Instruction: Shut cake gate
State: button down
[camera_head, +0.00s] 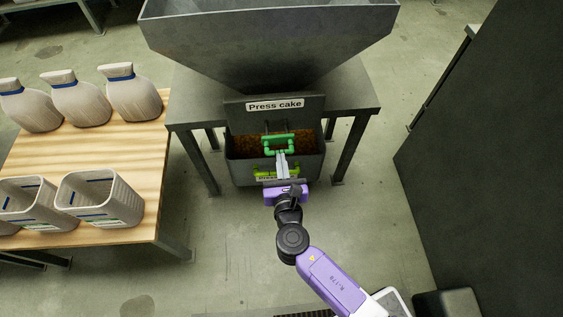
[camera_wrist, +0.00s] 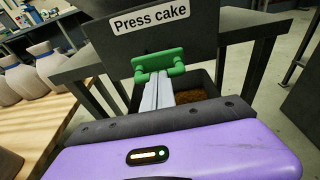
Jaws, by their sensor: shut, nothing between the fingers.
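The cake gate (camera_head: 311,108) is a dark grey panel labelled "Press cake", upright below the hopper. It also fills the upper middle of the wrist view (camera_wrist: 205,18). A green bar handle (camera_head: 278,138) shows at its lower part and in the wrist view (camera_wrist: 172,58). Brown cake (camera_head: 243,146) is visible below the panel. My gripper (camera_head: 281,155) is shut and empty, with its pale fingers reaching to the green handle. In the wrist view the fingertips (camera_wrist: 154,76) lie just below the handle bar; I cannot tell whether they touch it.
A grey bin (camera_head: 314,168) with a yellow-green handle (camera_head: 296,172) stands under the gate, beneath my gripper. The hopper (camera_head: 270,40) is above, on a grey stand (camera_head: 352,96). A wooden table (camera_head: 80,145) with several containers is left. A dark cabinet (camera_head: 490,150) is right.

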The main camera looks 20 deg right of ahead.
aim_at(279, 140)
jog(key=shift+r+x, duration=0.2)
jog(key=shift+x, duration=0.7)
jog(key=shift+r+x, duration=0.2)
jog(key=shift+x, duration=0.7)
jog(key=shift+r+x, duration=0.25)
jog(key=shift+x, duration=0.65)
jog(key=shift+w+d, duration=0.1)
jog(key=shift+w, duration=0.1)
